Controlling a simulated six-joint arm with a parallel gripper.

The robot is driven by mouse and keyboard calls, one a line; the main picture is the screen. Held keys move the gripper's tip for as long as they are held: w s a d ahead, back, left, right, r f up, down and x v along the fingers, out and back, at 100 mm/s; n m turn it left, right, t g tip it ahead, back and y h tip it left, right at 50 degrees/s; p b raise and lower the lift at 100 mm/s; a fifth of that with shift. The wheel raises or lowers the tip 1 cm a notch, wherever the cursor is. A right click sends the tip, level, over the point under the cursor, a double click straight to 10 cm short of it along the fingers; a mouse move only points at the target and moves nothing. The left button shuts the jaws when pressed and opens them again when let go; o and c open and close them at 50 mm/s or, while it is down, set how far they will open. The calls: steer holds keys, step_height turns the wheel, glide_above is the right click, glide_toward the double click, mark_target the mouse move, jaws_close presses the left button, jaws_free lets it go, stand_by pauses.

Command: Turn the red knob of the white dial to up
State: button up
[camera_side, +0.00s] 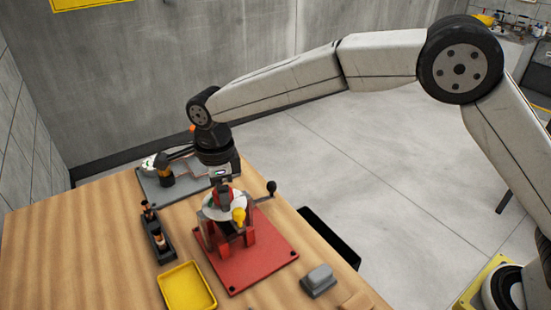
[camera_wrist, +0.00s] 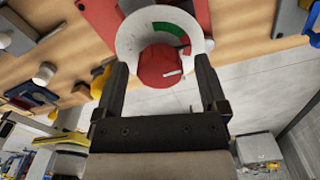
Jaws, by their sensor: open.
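The white dial (camera_side: 212,212) stands on a red base plate (camera_side: 262,268) on the wooden table. In the wrist view the dial (camera_wrist: 130,38) carries a green and red arc on its face. Its round red knob (camera_wrist: 158,66) has a white mark pointing toward the right of the picture. My gripper (camera_wrist: 160,62) is open, with one finger on each side of the knob and visible gaps to it. In the side view my gripper (camera_side: 223,182) is at the dial and partly hides the knob. I cannot tell whether the fingertips reach the knob's depth.
A black-knobbed lever (camera_side: 272,187) sticks out right of the dial, and a yellow part (camera_side: 239,216) is at its front. A dark holder (camera_side: 158,240), a yellow tray (camera_side: 186,288), a grey block (camera_side: 318,281) and a grey plate (camera_side: 150,187) surround it. The table's left side is clear.

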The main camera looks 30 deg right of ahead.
jaws_close()
steer(key=shift+n, duration=0.3)
